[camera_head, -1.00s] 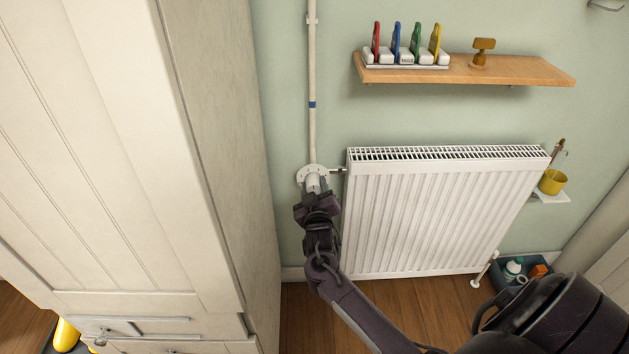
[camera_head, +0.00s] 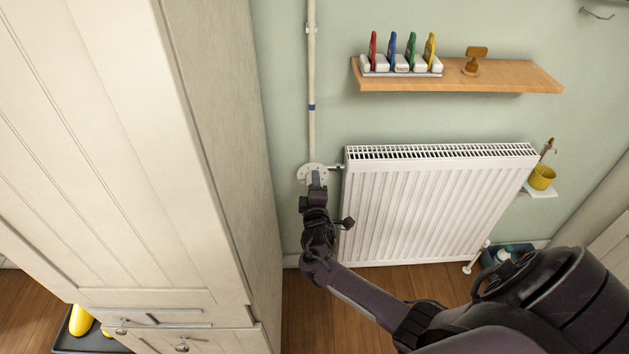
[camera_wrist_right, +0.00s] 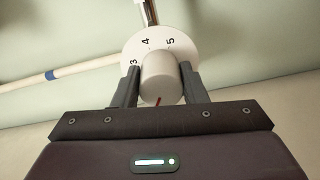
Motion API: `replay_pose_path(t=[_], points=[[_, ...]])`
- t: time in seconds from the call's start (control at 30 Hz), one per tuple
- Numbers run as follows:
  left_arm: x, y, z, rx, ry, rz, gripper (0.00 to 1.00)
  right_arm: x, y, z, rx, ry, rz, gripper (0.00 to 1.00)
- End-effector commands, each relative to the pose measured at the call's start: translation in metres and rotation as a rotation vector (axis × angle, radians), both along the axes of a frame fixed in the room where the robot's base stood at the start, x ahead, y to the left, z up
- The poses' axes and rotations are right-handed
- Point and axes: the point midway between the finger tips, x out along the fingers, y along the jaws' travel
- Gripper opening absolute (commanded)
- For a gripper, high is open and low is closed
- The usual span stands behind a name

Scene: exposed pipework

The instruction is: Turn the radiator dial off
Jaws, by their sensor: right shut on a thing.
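The radiator dial is a round white plate (camera_head: 306,170) on the pipe at the radiator's upper left corner. In the right wrist view the plate (camera_wrist_right: 148,48) shows the numbers 3, 4 and 5. A pale round knob (camera_wrist_right: 159,76) stands out from its middle. A red mark (camera_wrist_right: 157,101) on the knob is on the near side, away from the 4; the scale there is hidden. My right gripper (camera_head: 316,180) is shut on the knob, with one finger on each side in the wrist view (camera_wrist_right: 160,84). My left gripper is not in view.
The white radiator (camera_head: 430,205) is right of my right forearm. A tall pale cupboard (camera_head: 215,150) stands close on the left. A wooden shelf (camera_head: 510,80) with coloured tags hangs above. A yellow cup (camera_head: 542,178) is at the radiator's right end.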

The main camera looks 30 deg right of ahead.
Motion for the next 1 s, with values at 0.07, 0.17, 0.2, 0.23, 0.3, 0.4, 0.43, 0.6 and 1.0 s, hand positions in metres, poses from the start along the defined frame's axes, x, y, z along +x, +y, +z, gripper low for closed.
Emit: replay_pose_path(t=[0.07, 0.17, 0.2, 0.23, 0.3, 0.4, 0.43, 0.6, 1.0], points=[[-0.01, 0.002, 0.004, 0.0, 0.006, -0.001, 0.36, 0.0, 0.001, 0.002, -0.063, 0.042, 0.002, 0.16], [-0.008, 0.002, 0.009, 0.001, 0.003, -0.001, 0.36, 0.0, 0.001, 0.002, -0.144, 0.093, 0.002, 0.16], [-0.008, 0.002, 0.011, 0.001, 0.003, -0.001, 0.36, 0.0, 0.001, 0.002, -0.177, 0.112, 0.002, 0.16], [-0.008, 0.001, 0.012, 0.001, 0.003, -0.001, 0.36, 0.0, 0.001, 0.002, -0.2, 0.127, 0.001, 0.16], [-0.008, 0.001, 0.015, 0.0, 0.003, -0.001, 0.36, 0.0, 0.001, 0.002, -0.257, 0.16, 0.001, 0.16], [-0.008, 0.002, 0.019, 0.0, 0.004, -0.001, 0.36, 0.0, 0.001, 0.002, -0.338, 0.21, 0.001, 0.16], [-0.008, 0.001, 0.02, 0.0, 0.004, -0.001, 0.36, 0.0, 0.001, 0.002, -0.364, 0.226, 0.001, 0.16], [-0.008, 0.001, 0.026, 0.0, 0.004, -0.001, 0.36, 0.0, 0.001, 0.002, -0.5, 0.309, 0.001, 0.16], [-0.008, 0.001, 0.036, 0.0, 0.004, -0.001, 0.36, 0.001, 0.002, 0.002, -0.789, 0.487, 0.001, 0.16]])
